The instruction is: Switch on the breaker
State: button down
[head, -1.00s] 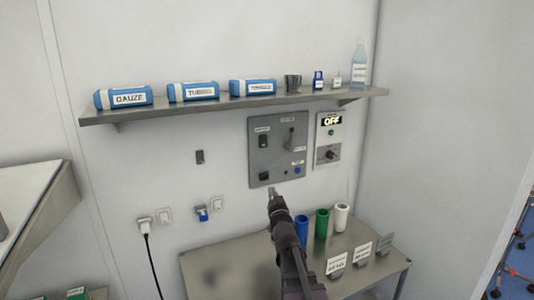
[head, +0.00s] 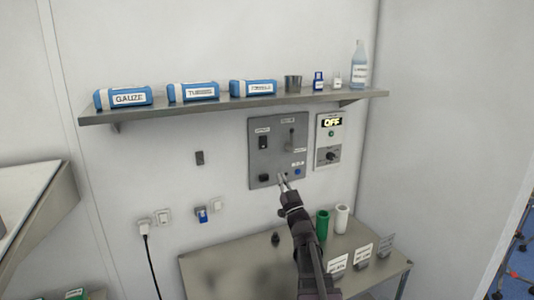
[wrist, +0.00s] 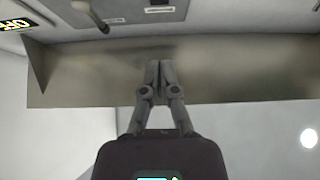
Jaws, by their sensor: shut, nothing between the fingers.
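A grey wall panel (head: 255,175) carries a black rocker switch (head: 263,143) at upper left, with a small label above it, and a lever (head: 291,139) at upper right. A black knob and a blue button sit along its bottom edge. The lever also shows in the wrist view (wrist: 90,15), where the panel appears upside down at the top. A label there seems to read "Breaker", but it is blurred. My gripper (head: 284,182) is shut and empty, in front of the panel's lower edge, below the switch and lever. I cannot tell its distance from the panel.
A box with a lit "OFF" display (head: 331,122) is right of the panel. A shelf (head: 220,104) with boxes and bottles runs above. Below, a metal table (head: 225,265) holds a green cup (head: 322,225), a white cup (head: 341,218) and small signs.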

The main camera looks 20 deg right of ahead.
aim_at(264, 144)
jog(key=shift+w+r, duration=0.1)
jog(key=p+x, duration=0.2)
jog(key=x, duration=0.2)
jog(key=f+p+x, duration=0.1)
jog(key=p+x, duration=0.1)
jog(key=x, duration=0.1)
jog(key=w+p+x, duration=0.1)
jog(key=x, duration=0.3)
jog(key=shift+w+f+p, duration=0.1)
jog(key=shift+w+p, duration=0.3)
jog(key=shift+w, duration=0.6)
